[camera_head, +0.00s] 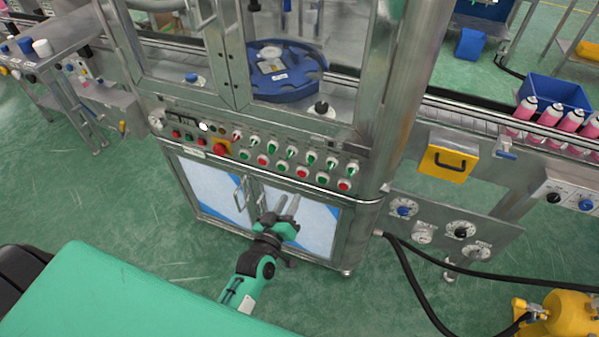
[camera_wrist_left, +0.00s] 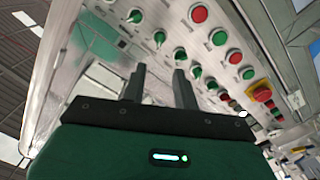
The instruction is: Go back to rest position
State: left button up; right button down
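My left gripper (camera_head: 283,203) is in front of the lower cabinet doors of the steel machine, below its button panel. It also shows in the left wrist view (camera_wrist_left: 160,80), where its two dark fingers stand apart with nothing between them. It is open and touches no button that I can see. My right gripper is not in view. The control panel (camera_head: 258,150) has rows of green and red buttons and knobs, and a red emergency stop (camera_head: 221,148).
Pink aerosol cans (camera_head: 549,115) stand on the conveyor at the right, beside a blue bin (camera_head: 553,92). A yellow box (camera_head: 446,162) hangs below the conveyor. Black hoses (camera_head: 419,287) run to a yellow tank (camera_head: 572,315). Green floor is open at left.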

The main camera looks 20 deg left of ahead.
pick_arm(q)
jog(key=s+d+f+m+g+h, duration=0.15)
jog(key=s+f+g, duration=0.35)
jog(key=f, duration=1.1)
jog(key=s+f+m+g, duration=0.3)
jog(key=s+f, duration=0.5)
jog(key=f, duration=0.8)
jog(key=s+a+f+m+g, duration=0.1)
jog(key=s+a+f+g, duration=0.1)
jog(key=s+f, duration=0.4)
jog(key=s+a+f+m+g+y, duration=0.1)
jog(key=s+a+f+g, duration=0.2)
jog(key=s, duration=1.1)
jog(key=s+a+f+m+g+y, duration=0.1)
jog(key=s+f+g, duration=0.3)
jog(key=s+f, duration=0.5)
jog(key=shift+s+a+f+m, duration=0.35)
jog(key=shift+s+a, duration=0.55)
jog(key=shift+s, duration=0.15)
jog(key=shift+w, duration=0.1)
